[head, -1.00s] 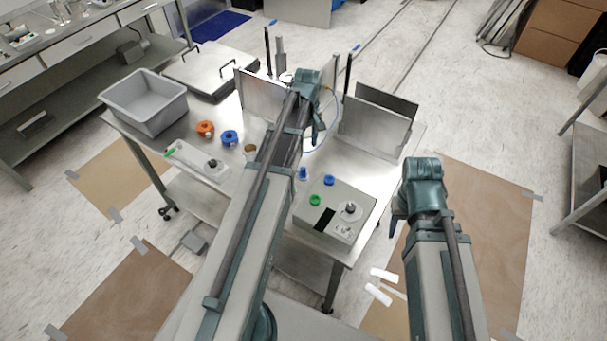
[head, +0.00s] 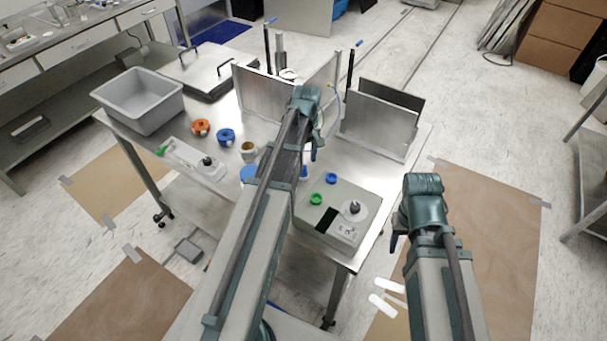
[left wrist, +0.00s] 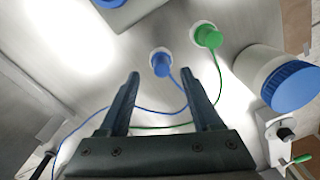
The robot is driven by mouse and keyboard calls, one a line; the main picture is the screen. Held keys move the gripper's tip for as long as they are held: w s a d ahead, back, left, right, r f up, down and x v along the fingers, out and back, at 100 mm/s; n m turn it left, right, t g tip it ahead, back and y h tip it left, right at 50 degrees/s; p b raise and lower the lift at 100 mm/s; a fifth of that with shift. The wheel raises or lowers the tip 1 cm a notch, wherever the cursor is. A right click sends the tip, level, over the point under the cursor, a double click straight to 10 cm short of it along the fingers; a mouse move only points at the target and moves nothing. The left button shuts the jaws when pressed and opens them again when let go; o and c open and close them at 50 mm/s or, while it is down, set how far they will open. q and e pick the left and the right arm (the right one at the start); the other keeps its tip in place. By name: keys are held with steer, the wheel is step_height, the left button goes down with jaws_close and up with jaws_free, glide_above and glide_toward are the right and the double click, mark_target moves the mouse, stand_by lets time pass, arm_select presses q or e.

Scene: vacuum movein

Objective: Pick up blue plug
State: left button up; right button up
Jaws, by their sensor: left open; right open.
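The blue plug (left wrist: 161,64) stands on the metal table in the left wrist view, in a pale round base with a blue cable. A green plug (left wrist: 208,37) with a green cable stands beside it to the right. My left gripper (left wrist: 161,75) is open and empty, its fingertips pointing toward the blue plug; whether they flank it in depth I cannot tell. In the head view, my left gripper (head: 315,145) hangs over the table, and a blue piece (head: 304,172), likely the plug, shows partly behind my left arm. My right gripper (head: 396,240) is off the table's right side.
A blue-capped bottle (left wrist: 291,86) stands right of the plugs in the left wrist view. A grey box (head: 335,215) with green and blue knobs sits at the table's near right. Metal plates (head: 378,125) stand behind. A grey bin (head: 137,105) sits at left.

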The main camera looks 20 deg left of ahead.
mark_target(304, 166)
arm_select(q)
step_height(304, 166, down, 4)
steer(key=b, duration=0.3)
steer(key=shift+s, duration=0.15)
steer(key=shift+r, duration=0.15)
steer(key=shift+c, duration=0.3)
jaws_close()
